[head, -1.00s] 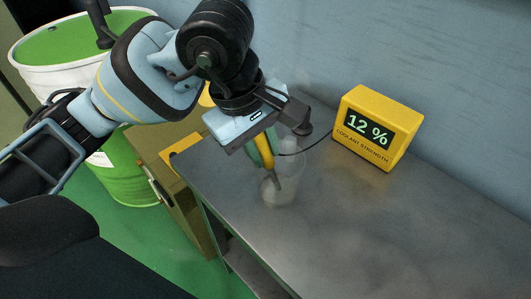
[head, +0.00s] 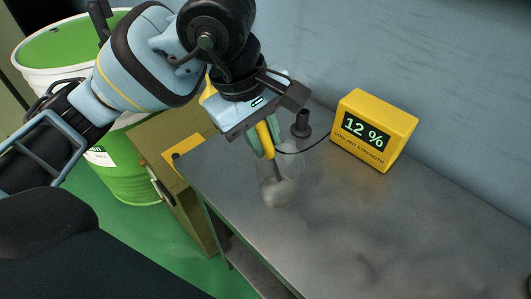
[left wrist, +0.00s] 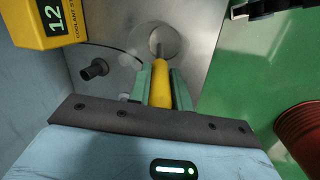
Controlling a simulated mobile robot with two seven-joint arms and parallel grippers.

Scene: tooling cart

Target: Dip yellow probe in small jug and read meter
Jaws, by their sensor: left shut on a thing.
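My left gripper (head: 262,137) is shut on the yellow probe (head: 264,138), which points down with its thin grey tip inside the outline of the clear small jug (head: 293,183). Pale, cloudy contents show low in the jug; I cannot tell whether the tip touches them. In the left wrist view the probe (left wrist: 161,88) sits between the green finger pads, its tip over the round jug (left wrist: 172,42). The yellow meter (head: 402,142) on the cart reads "12 %" above "COOLANT STRENGTH". A dark cable runs from it toward the probe. My right gripper is not in view.
A short dark cylinder (head: 301,124) stands on the grey cart top (head: 350,220), between jug and meter. The front and right of the top are clear. A white-and-green drum (head: 130,180) stands left; a red ribbed object (left wrist: 300,135) shows in the wrist view.

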